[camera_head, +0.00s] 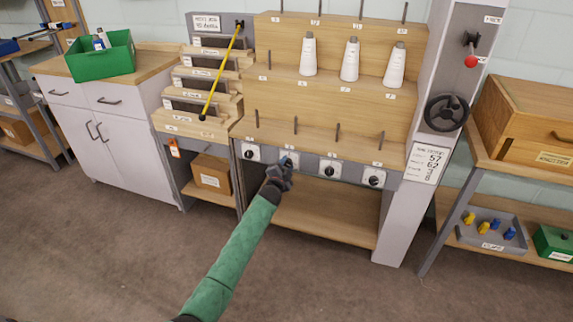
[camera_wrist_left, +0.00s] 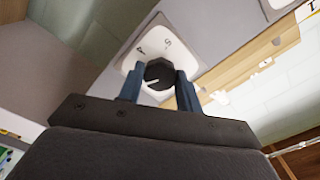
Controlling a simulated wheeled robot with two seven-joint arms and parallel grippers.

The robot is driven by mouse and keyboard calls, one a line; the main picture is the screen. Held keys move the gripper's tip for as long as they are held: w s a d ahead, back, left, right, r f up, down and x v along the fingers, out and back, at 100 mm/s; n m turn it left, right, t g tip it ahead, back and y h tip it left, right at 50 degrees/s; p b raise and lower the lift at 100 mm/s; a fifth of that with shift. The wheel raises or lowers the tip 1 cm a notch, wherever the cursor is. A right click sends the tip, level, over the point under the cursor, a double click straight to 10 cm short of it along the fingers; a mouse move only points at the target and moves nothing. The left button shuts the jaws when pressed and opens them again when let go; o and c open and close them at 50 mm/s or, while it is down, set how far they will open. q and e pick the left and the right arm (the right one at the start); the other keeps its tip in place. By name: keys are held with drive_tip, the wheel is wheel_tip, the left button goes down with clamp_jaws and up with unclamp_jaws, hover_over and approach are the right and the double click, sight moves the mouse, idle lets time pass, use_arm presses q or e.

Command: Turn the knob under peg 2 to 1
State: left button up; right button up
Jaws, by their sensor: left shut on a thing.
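Several black knobs on white dial plates sit in a row along the grey strip under the lowest row of pegs. My left gripper (camera_head: 287,163) is at the second knob from the left and mostly covers it in the head view. In the left wrist view its blue fingers (camera_wrist_left: 160,88) are shut on the black knob (camera_wrist_left: 159,71), one on each side. The knob's white dial plate (camera_wrist_left: 135,60) shows two digits past the knob; a pale pointer line shows on the knob's near face. The peg (camera_head: 295,125) above stands bare. My right gripper is out of view.
The neighbouring knobs (camera_head: 250,152) (camera_head: 330,171) are close on both sides. White cones (camera_head: 350,60) stand on the shelf above. A yellow rod (camera_head: 222,70) leans over the stepped rack at left. A black handwheel (camera_head: 446,112) is on the right post.

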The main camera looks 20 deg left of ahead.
use_arm(q)
drive_tip(key=n+p, duration=0.3)
drive_tip(key=n, duration=0.8)
drive_tip(key=shift+n+p, duration=0.35)
drive_tip(key=shift+n, duration=0.55)
drive_tip(key=n, duration=0.2)
drive_tip(key=shift+f+n, duration=0.1)
drive_tip(key=shift+n, duration=0.3)
drive_tip(key=n, duration=0.2)
drive_tip(key=shift+s+n, duration=0.1)
drive_tip(key=shift+n, duration=2.6)
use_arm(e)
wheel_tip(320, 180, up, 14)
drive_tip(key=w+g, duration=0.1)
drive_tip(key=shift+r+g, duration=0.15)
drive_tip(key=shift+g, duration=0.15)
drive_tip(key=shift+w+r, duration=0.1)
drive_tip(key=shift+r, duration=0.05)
use_arm(q)
drive_tip(key=o, duration=1)
